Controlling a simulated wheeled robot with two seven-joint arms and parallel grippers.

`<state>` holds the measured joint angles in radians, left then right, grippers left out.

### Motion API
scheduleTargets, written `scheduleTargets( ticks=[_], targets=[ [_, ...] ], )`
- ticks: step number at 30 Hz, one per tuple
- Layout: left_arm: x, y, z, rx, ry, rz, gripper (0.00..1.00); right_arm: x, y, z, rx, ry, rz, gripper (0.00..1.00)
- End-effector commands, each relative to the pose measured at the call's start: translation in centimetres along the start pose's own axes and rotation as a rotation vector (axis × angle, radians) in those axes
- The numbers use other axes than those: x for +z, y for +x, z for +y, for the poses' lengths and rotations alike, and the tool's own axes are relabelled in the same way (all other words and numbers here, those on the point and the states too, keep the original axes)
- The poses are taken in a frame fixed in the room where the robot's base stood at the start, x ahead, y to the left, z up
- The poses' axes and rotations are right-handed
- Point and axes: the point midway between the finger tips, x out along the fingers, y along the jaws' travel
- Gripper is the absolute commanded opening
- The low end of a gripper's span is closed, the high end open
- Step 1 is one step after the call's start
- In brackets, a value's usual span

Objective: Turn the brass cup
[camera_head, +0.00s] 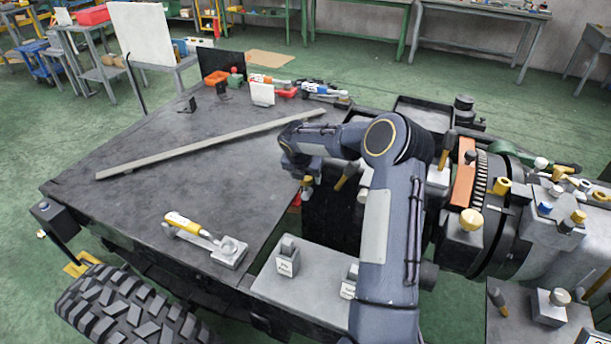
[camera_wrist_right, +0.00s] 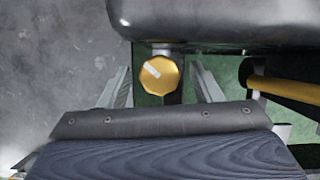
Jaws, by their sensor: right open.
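A brass cup (camera_wrist_right: 160,75) with a faceted round top and a pale mark shows in the right wrist view. It lies between the two grey fingers of my right gripper (camera_wrist_right: 163,84), with a gap on each side. My right gripper (camera_head: 301,176) is open at the right edge of the dark table in the head view, pointing down. A small brass piece (camera_head: 307,183) shows beside its fingers there, partly hidden. I cannot tell how far the fingertips are above the cup. My left gripper is not in view.
A dark rounded body (camera_wrist_right: 230,18) lies close beyond the cup, and a brass rod (camera_wrist_right: 285,88) is at its right. Machinery with brass knobs (camera_head: 471,220) fills the right. A long bar (camera_head: 210,146) and a yellow-handled tool (camera_head: 190,227) lie on the dark table (camera_head: 130,195).

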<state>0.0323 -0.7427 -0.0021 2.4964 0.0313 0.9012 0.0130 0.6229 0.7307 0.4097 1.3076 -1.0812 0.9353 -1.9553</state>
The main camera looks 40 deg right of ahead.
Motion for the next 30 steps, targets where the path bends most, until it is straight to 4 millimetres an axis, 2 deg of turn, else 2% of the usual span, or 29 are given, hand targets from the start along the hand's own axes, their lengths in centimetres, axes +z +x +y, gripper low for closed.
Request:
scheduleTargets(
  ticks=[4, 14, 23, 30],
  targets=[
    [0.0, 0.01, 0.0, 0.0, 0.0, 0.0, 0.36, 0.0, -0.02, 0.0, 0.0, 0.0, 0.0, 0.56],
    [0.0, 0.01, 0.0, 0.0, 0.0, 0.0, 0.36, 0.0, -0.04, -0.01, 0.0, 0.0, 0.0, 0.14],
    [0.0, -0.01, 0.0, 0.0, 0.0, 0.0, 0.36, 0.05, -0.07, 0.05, -0.02, 0.045, -0.001, 0.14],
    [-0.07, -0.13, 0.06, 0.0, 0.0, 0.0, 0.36, 0.07, -0.11, 0.24, -0.075, 0.177, -0.002, 0.14]
  ],
)
